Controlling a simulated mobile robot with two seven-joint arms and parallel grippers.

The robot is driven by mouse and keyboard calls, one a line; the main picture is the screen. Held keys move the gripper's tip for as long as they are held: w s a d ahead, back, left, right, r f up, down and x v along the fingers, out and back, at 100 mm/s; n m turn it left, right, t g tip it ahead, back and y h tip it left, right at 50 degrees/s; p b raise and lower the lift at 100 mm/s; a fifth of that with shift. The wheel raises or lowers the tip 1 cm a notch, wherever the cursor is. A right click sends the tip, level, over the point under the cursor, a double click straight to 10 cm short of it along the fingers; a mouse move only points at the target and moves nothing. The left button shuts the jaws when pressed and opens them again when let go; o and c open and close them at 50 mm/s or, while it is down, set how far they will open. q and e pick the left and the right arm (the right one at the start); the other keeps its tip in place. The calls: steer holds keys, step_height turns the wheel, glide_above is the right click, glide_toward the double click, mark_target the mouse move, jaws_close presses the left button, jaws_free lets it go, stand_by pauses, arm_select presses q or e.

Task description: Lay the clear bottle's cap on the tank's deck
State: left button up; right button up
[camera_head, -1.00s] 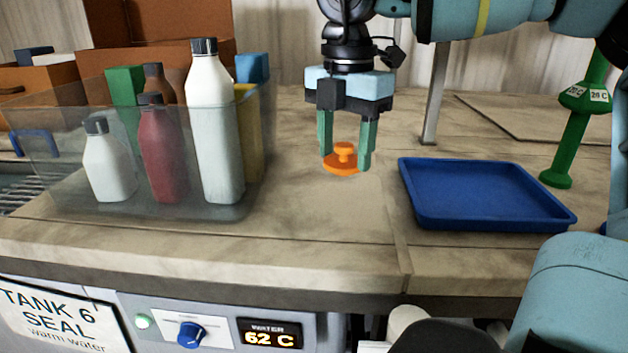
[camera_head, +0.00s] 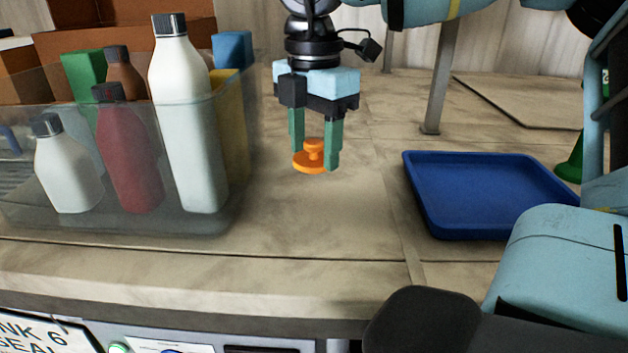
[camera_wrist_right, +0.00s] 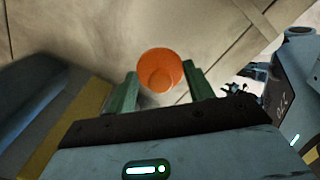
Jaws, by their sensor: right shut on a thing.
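The orange cap (camera_head: 311,160) is a round disc with a knob on top. My right gripper (camera_head: 316,156) points down and is shut on it by the knob, in front of the pale stone-like deck (camera_head: 330,215). Whether the cap touches the deck or hangs just above it I cannot tell. In the right wrist view the cap (camera_wrist_right: 160,68) shows between the green fingers (camera_wrist_right: 160,92), with the deck behind it. No clear bottle can be made out for sure. My left gripper is not in view.
A transparent bin (camera_head: 120,222) with several bottles, including a tall white one (camera_head: 190,130), stands left of the gripper. An empty blue tray (camera_head: 485,190) lies to the right, with a metal post (camera_head: 441,80) behind it. Bare deck lies between bin and tray.

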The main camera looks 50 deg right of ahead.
mark_target(314, 141)
steer(key=shift+f, duration=3.3)
steer(key=shift+f, duration=0.15)
steer(key=o, duration=0.9)
steer(key=shift+o, duration=0.2)
step_height(314, 141, up, 12)
steer(key=shift+r, duration=0.2)
